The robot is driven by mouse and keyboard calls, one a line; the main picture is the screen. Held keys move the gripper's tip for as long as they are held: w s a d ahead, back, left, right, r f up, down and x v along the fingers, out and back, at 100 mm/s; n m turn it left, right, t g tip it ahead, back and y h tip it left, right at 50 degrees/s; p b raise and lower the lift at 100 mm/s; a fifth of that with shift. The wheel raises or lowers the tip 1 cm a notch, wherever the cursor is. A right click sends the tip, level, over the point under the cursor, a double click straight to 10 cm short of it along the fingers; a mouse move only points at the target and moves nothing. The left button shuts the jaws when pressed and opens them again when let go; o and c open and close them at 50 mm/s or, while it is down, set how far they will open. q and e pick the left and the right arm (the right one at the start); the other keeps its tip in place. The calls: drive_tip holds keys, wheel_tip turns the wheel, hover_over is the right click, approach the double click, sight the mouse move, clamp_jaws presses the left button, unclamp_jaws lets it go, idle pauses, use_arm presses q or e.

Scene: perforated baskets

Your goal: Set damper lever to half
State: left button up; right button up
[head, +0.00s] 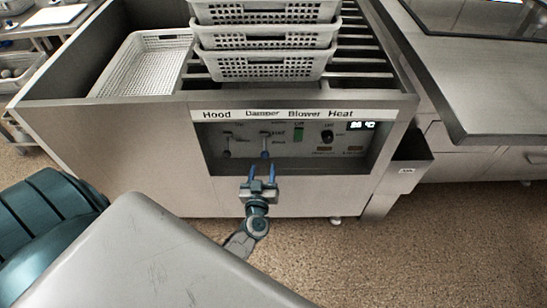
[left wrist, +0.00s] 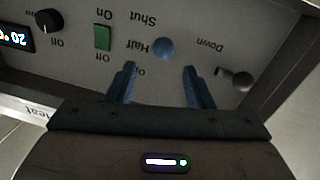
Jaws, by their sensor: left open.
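The damper lever (head: 265,154) is on the recessed control panel (head: 221,166), under the Damper label. Its round blue-grey knob (left wrist: 163,48) shows in the left wrist view, where the panel appears upside down. There the knob lines up beside the Half label, but it stands out towards the camera, so I cannot tell its exact setting. My left gripper (head: 262,172) is open and empty, just below and in front of the lever. In the left wrist view its two fingertips (left wrist: 159,72) stand apart, with the knob beyond the gap. My right gripper is not in view.
The hood lever (head: 227,150) is left of the damper lever. A green blower switch (head: 299,133), black heat knob (head: 327,136) and lit display (head: 361,126) are to its right. White perforated baskets (head: 265,66) are stacked on the machine above. The panel's recess has edges around it.

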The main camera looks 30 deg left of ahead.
sight(264, 152)
use_arm(q)
drive_tip(key=x, duration=1)
drive_tip(key=shift+s+a+b, duration=0.15)
drive_tip(key=shift+a+b, duration=0.1)
drive_tip(key=shift+b, duration=0.05)
drive_tip(key=shift+w+a, duration=0.2)
drive_tip(key=shift+w, duration=0.25)
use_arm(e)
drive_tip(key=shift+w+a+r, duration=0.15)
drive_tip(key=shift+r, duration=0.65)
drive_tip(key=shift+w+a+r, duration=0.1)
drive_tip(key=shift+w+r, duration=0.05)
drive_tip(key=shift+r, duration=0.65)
use_arm(q)
clamp_jaws()
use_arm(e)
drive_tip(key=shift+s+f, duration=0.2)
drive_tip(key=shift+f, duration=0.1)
